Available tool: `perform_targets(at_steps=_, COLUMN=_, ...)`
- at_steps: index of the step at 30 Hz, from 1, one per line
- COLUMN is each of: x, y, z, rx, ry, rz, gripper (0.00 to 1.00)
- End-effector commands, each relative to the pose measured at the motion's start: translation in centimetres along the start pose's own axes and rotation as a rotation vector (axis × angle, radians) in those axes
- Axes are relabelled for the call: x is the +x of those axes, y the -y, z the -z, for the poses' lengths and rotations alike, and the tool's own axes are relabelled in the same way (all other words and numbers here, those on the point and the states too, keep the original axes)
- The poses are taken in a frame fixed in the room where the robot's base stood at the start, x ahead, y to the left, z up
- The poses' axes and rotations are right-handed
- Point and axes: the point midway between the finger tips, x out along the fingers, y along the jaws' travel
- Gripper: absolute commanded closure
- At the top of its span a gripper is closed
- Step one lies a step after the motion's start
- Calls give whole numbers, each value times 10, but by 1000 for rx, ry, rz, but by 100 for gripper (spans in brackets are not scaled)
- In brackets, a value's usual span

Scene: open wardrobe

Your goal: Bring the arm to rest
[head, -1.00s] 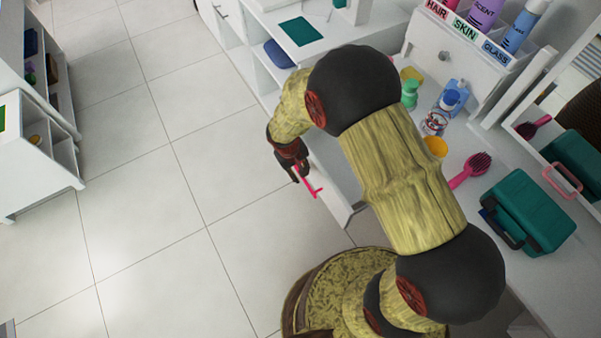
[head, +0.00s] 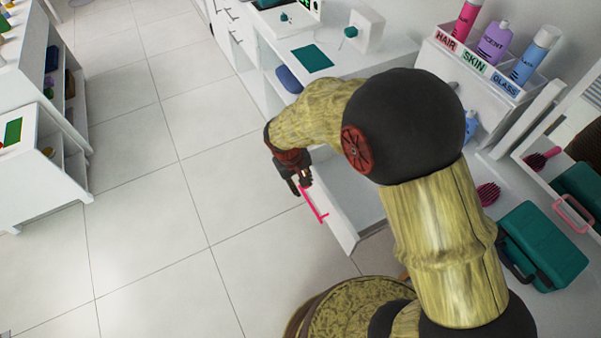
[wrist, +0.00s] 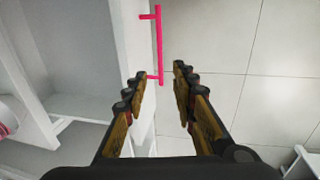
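My gripper (head: 297,185) is at the end of my bent arm, in front of the white drawer. In the wrist view my gripper (wrist: 160,85) is open, its two fingers apart with nothing held between them. The open white drawer (head: 341,225) has a pink bar handle (head: 314,205). In the wrist view the pink handle (wrist: 158,45) lies just beyond the fingertips, its near end close to the left finger. I cannot tell whether they touch.
On the right, the white tabletop holds a teal case (head: 545,243) and a pink brush (head: 488,193). A white bin labelled HAIR, SKIN, GLASS (head: 476,62) holds bottles. A white cabinet (head: 35,165) stands at the left. The tiled floor (head: 150,240) between is clear.

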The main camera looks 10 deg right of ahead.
Motion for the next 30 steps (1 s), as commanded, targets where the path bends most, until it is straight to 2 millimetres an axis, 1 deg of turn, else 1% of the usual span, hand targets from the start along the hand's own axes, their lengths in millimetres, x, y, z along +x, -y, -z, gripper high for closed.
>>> perform_targets(at_steps=8, x=0, y=0, z=0, rx=-5, ry=0, rz=0, gripper=73)
perform_targets(at_steps=10, x=0, y=0, z=-4, rx=-26, ry=13, rz=0, gripper=73)
perform_targets(at_steps=11, x=2, y=1, z=-9, rx=-32, ry=27, rz=2, gripper=73)
perform_targets(at_steps=13, x=6, y=4, z=-26, rx=-45, ry=64, rz=10, gripper=73)
perform_targets(at_steps=14, x=5, y=4, z=-35, rx=-50, ry=81, rz=15, gripper=73)
perform_targets(at_steps=15, x=-1, y=5, z=-46, rx=-55, ry=97, rz=24, gripper=73)
perform_targets(at_steps=17, x=-19, y=3, z=-59, rx=-53, ry=101, rz=38, gripper=73)
perform_targets(at_steps=21, x=-69, y=-10, z=-88, rx=-15, ry=78, rz=74, gripper=73)
perform_targets(at_steps=23, x=-90, y=-18, z=-99, rx=8, ry=56, rz=89, gripper=73)
perform_targets(at_steps=24, x=-105, y=-22, z=-108, rx=26, ry=40, rz=99, gripper=73)
perform_targets(at_steps=26, x=-128, y=-30, z=-121, rx=55, ry=6, rz=114, gripper=73)
perform_targets(at_steps=27, x=-143, y=-36, z=-131, rx=78, ry=-20, rz=123, gripper=73)
perform_targets(at_steps=30, x=-180, y=-49, z=-155, rx=139, ry=-98, rz=142, gripper=73)
